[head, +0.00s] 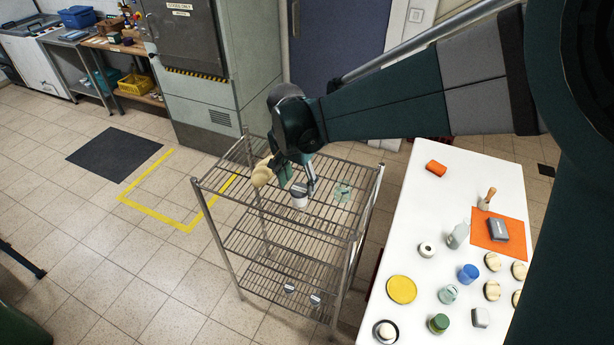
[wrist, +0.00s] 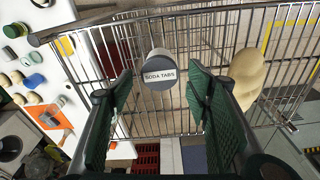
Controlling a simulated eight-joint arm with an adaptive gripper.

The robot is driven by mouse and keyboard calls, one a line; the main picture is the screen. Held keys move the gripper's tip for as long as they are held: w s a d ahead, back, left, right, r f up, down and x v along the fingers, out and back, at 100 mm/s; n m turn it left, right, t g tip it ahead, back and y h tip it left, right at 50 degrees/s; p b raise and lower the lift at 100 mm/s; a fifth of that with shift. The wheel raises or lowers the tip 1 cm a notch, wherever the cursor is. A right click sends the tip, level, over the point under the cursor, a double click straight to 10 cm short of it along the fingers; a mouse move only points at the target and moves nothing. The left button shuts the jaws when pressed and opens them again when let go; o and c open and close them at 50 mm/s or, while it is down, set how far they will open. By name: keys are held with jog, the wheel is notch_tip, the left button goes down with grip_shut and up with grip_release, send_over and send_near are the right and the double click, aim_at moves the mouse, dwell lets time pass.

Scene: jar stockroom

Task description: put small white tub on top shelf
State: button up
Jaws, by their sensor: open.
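The small white tub (head: 299,200) stands on the top wire shelf (head: 240,187) of the metal rack, just below my gripper (head: 299,182). In the wrist view the tub (wrist: 160,56) shows a grey face labelled "SODA TABS" and lies between my two green fingertips (wrist: 160,78). The fingers are apart, with a visible gap on each side of the tub. I cannot tell how far down its sides they reach.
On the top shelf, a beige lumpy object (head: 262,174) is close left of my gripper, and a clear greenish jar (head: 343,191) stands to the right. Small jars (head: 289,289) sit on the bottom shelf. A white table (head: 405,240) with several items stands right of the rack.

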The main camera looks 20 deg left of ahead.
aim_at(299, 192)
notch_tip(299, 192, up, 8)
jog(key=s, duration=0.1)
jog(key=shift+r, duration=0.25)
dwell(0.7)
jog(key=d+r+t+y, duration=0.1)
jog(key=d+r, duration=0.3)
jog(key=d, duration=1)
jog(key=d+r+t, duration=0.1)
jog(key=d+r, duration=0.3)
jog(key=d, duration=1.1)
jog(key=s+d+f+t, duration=0.1)
jog(key=s+d, duration=0.3)
jog(key=d, duration=0.3)
jog(key=s+d+f+n+t, duration=0.1)
jog(key=s+d, duration=0.4)
jog(key=d, duration=0.3)
jog(key=s+d+f+t, duration=0.1)
jog(key=s+d, duration=0.3)
jog(key=d, duration=0.4)
jog(key=shift+s+f+n+t+h, duration=0.25)
jog(key=shift+s+n+t+h, duration=0.15)
